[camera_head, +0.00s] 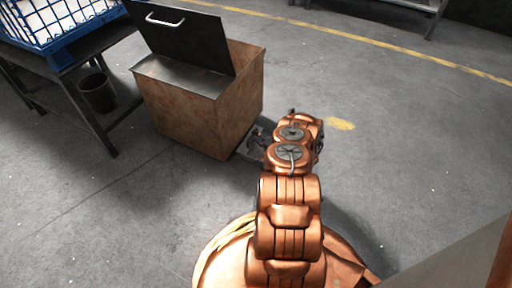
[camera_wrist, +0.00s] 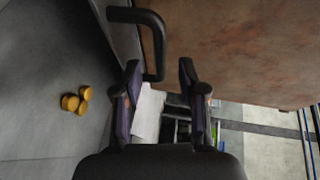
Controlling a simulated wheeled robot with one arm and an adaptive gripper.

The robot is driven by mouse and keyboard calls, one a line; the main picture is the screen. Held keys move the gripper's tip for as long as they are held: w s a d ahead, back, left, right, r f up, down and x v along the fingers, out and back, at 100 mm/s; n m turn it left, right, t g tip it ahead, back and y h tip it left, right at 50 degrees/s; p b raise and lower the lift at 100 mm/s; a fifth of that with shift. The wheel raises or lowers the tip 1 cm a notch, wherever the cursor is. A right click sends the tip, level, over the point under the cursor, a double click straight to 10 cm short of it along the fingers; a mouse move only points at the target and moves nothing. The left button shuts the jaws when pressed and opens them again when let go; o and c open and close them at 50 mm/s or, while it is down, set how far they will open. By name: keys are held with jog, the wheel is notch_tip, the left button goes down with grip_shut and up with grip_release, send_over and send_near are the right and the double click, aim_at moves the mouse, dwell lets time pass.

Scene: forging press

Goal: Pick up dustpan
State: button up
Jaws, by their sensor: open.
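A black bent bar (camera_wrist: 155,45), which looks like the dustpan's handle, shows at the top of the wrist view beside the rusty bin. The pan itself is not clearly seen. My gripper (camera_wrist: 160,68) is open, and the end of the bar appears between its two fingertips. I cannot tell how deep the bar sits between them or whether it touches a finger. In the head view my gripper (camera_head: 258,133) is low beside the bin's right side, partly hidden by my arm. A small grey piece by the bin's foot there is too unclear to name.
The rusty bin (camera_head: 205,125) with its dark lid (camera_head: 180,35) raised stands close to my gripper; its wall (camera_wrist: 235,50) fills the wrist view's upper right. A table with a blue wire crate (camera_head: 65,35) and a bucket (camera_head: 98,93) are left. Floor on the right is clear.

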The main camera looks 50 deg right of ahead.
jog(key=shift+f+b+x, duration=0.25)
jog(key=shift+b+x, duration=0.35)
jog(key=shift+x, duration=0.6)
jog(key=shift+w+r, duration=0.1)
jog(key=shift+w, duration=0.3)
jog(key=shift+c, duration=0.2)
grip_shut()
jog(key=shift+r, duration=0.1)
